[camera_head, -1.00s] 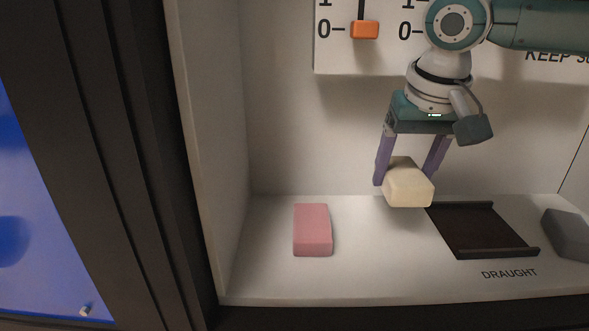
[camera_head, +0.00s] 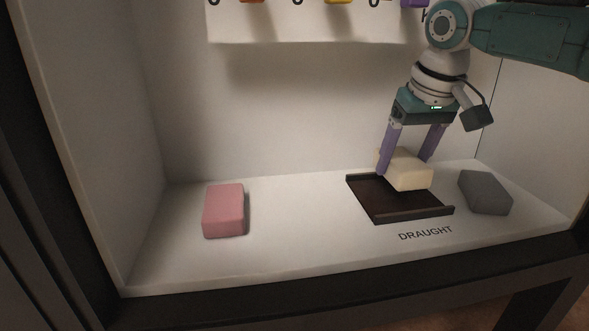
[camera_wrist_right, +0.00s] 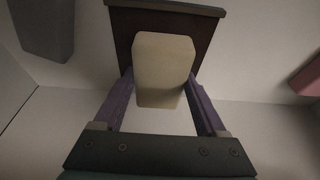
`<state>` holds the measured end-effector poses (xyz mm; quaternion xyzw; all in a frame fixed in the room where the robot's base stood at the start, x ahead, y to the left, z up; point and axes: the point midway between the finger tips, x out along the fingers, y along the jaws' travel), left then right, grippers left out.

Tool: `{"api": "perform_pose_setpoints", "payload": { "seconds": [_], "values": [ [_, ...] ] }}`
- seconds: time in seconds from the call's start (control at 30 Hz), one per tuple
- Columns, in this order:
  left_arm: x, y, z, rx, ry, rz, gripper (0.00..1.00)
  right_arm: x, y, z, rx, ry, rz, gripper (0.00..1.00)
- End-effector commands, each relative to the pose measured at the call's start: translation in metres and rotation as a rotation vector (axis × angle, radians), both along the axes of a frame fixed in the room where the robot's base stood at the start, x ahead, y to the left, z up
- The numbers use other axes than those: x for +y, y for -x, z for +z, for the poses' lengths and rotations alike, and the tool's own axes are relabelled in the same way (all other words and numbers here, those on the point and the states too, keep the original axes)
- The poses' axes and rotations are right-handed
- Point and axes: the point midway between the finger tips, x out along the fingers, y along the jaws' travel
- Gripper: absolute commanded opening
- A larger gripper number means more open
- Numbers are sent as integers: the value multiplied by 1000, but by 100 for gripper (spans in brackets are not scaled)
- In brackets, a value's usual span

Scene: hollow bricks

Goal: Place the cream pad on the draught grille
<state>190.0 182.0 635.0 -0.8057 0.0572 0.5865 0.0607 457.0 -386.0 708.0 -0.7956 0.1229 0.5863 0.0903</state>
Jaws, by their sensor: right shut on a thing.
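The cream pad (camera_head: 408,172) is between the purple fingers of my right gripper (camera_head: 410,165), which is shut on it. In the head view the pad appears over the back right part of the draught grille (camera_head: 385,198), a dark tray-like plate with raised front and back rails. I cannot tell whether the pad touches the grille. The right wrist view shows the pad (camera_wrist_right: 163,62) between the fingers (camera_wrist_right: 160,92), with the dark grille (camera_wrist_right: 124,32) behind it. My left gripper is not in view.
A pink pad (camera_head: 224,210) lies on the white shelf to the left. A grey pad (camera_head: 484,192) lies just right of the grille. A white panel (camera_head: 290,24) with coloured sliders is on the back wall. The shelf between pink pad and grille is clear.

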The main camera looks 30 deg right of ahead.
Motion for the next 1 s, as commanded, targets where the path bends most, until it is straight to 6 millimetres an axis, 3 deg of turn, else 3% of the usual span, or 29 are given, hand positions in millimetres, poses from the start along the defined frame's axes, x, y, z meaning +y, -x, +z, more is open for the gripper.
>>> {"api": "perform_pose_setpoints", "payload": {
  "seconds": [0.03,0.17,0.57,0.6,0.8,1.0],
  "values": [
    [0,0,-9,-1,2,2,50,0,1,-15,3,0,0,20],
    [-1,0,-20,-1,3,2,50,0,0,-35,2,-1,0,20],
    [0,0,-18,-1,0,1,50,0,0,-38,1,-1,-1,20],
    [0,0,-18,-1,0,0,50,0,0,-38,0,0,0,76],
    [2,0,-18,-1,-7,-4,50,0,0,-38,0,1,0,98],
    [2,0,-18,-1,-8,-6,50,0,0,-38,0,1,-1,100]
  ]
}}
